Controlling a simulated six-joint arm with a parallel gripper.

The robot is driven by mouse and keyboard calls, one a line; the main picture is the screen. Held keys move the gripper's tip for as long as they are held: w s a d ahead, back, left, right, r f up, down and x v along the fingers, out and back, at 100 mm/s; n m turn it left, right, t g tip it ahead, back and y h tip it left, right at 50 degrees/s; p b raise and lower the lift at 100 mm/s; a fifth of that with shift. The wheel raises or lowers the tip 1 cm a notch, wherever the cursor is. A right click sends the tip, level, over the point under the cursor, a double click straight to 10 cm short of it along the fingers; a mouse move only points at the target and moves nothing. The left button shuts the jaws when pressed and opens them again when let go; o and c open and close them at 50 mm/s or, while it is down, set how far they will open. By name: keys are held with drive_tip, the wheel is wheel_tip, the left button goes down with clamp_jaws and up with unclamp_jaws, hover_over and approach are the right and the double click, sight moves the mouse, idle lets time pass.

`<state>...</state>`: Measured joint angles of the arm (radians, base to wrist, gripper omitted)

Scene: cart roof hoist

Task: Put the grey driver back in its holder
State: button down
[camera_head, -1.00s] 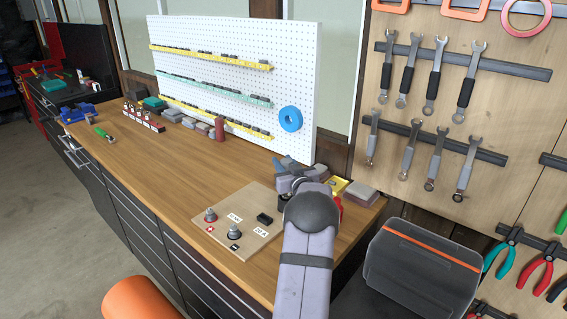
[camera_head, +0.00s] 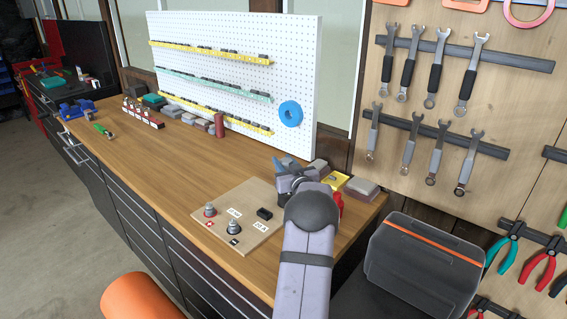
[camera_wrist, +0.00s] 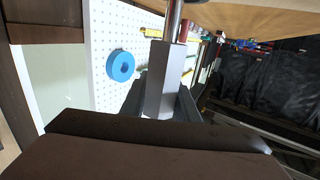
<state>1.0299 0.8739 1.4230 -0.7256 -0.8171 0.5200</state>
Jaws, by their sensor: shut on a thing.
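The grey driver (camera_wrist: 165,80) has a light grey hexagonal handle and a shiny metal shaft, seen in the wrist view. My gripper (camera_wrist: 163,100) is shut on the handle. The shaft runs out at the top of that picture, towards the wooden bench surface. In the head view my gripper (camera_head: 290,178) is over the right end of the bench, by the pegboard's lower right corner; my own arm hides the driver there. I cannot tell for sure which thing is the driver's holder. A row of red and white blocks (camera_head: 145,118) stands at the bench's far end.
A wooden board (camera_head: 250,242) with two knobs and a black block (camera_head: 265,213) lies left of my arm. A yellow item (camera_head: 336,181) and a red item (camera_head: 337,202) are close to my gripper. The pegboard (camera_head: 235,80) holds a blue ring (camera_head: 290,114). The bench middle (camera_head: 185,165) is clear.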

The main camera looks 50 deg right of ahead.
drive_tip(key=shift+f, duration=0.15)
drive_tip(key=c, duration=1.3)
unclamp_jaws()
drive_tip(key=b+v, duration=0.1)
drive_tip(key=v, duration=0.2)
drive_tip(key=b+v, duration=0.2)
drive_tip(key=v, duration=0.2)
drive_tip(key=shift+s+a, duration=0.1)
